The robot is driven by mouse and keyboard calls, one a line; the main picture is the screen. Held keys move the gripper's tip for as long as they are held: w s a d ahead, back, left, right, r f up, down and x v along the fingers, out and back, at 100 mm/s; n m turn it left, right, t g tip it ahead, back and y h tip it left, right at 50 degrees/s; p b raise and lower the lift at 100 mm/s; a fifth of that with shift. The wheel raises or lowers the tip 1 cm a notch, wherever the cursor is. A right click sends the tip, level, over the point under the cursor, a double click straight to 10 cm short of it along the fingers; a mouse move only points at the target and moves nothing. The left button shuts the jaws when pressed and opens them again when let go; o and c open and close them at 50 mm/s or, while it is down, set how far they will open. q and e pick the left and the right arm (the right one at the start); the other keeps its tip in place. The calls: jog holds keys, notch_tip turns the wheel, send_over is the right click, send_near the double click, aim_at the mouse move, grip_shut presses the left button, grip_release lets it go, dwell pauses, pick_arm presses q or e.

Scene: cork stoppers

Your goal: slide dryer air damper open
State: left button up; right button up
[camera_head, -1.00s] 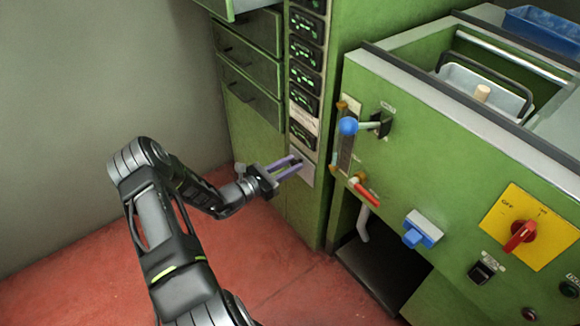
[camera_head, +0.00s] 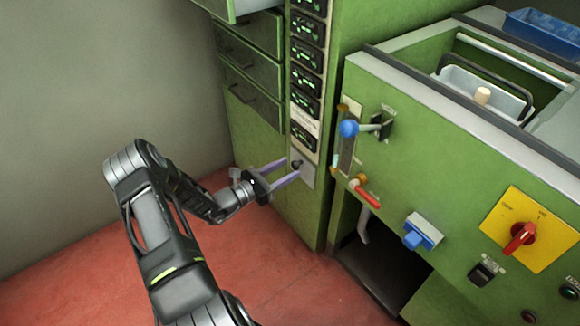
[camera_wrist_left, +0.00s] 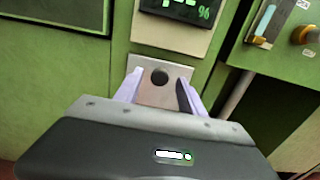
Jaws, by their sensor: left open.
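A grey metal plate (camera_head: 308,174) with a small dark round knob (camera_head: 297,164) sits low on the green cabinet, below the column of displays. I cannot tell for certain that this is the damper control. My left gripper (camera_head: 291,169) is open, its two purple fingers pointing at the plate, with the knob between or just beyond the fingertips. In the left wrist view the plate (camera_wrist_left: 152,97) shows between the fingers, with the knob (camera_wrist_left: 159,77) near the middle of the gap. Contact cannot be told. My right gripper is not in view.
To the right, a green machine (camera_head: 440,180) carries a blue ball-ended lever (camera_head: 348,128), a red handle (camera_head: 367,196), a blue switch (camera_head: 416,238) and a red rotary switch (camera_head: 520,237) on yellow. Drawers (camera_head: 250,88) stand above left. The red floor is clear.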

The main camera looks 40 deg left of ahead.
pick_arm(q)
jog(key=p+v, duration=0.1)
jog(key=v, duration=0.5)
jog(key=shift+w, duration=0.1)
dwell(0.3)
